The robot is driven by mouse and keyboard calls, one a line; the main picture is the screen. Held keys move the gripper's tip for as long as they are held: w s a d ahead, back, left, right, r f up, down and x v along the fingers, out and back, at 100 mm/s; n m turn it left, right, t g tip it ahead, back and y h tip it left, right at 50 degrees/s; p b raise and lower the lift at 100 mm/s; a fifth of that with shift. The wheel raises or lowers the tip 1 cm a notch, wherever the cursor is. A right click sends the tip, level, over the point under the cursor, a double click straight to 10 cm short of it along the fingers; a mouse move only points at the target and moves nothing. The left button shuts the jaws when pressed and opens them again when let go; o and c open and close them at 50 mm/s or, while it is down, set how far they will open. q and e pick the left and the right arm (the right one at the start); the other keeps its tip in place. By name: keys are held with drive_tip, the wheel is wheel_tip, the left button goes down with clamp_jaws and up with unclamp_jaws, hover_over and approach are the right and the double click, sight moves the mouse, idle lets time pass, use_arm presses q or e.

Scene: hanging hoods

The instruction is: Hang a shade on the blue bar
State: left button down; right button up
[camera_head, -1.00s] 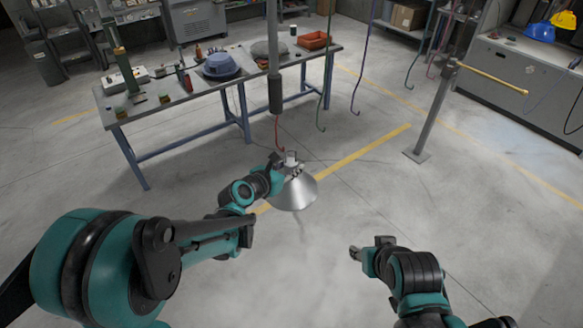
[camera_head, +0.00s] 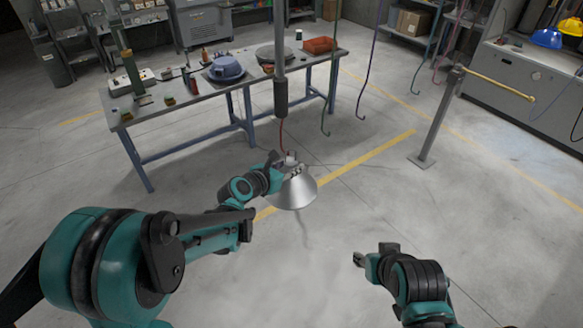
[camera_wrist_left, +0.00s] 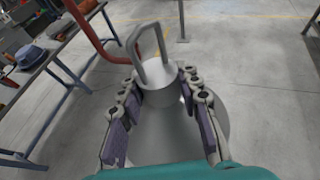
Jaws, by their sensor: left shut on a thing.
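My left gripper (camera_head: 281,168) is shut on a silver cone-shaped shade (camera_head: 293,191) and holds it upright above the floor. In the left wrist view, the jaws grip the neck of the shade (camera_wrist_left: 168,132), whose loop handle (camera_wrist_left: 148,48) stands clear above them. A thin dark-blue hooked bar (camera_head: 367,65) hangs behind and to the right of the shade. My right gripper (camera_head: 358,259) is at the lower right, away from the shade; its jaw opening is unclear.
A red hooked bar (camera_head: 282,134) hangs close behind the shade and shows left of the handle in the wrist view (camera_wrist_left: 92,35). A green hooked bar (camera_head: 327,98) hangs left of the blue one. A workbench (camera_head: 190,101) stands behind; a post (camera_head: 440,115) with a yellow arm stands right.

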use_arm(q)
drive_tip(key=shift+w+a, duration=0.1)
drive_tip(key=shift+w+a, duration=0.8)
drive_tip(key=shift+w, duration=0.3)
drive_tip(key=shift+f+b, duration=1.35)
drive_tip(key=shift+b, duration=0.25)
drive_tip(key=c, duration=1)
unclamp_jaws()
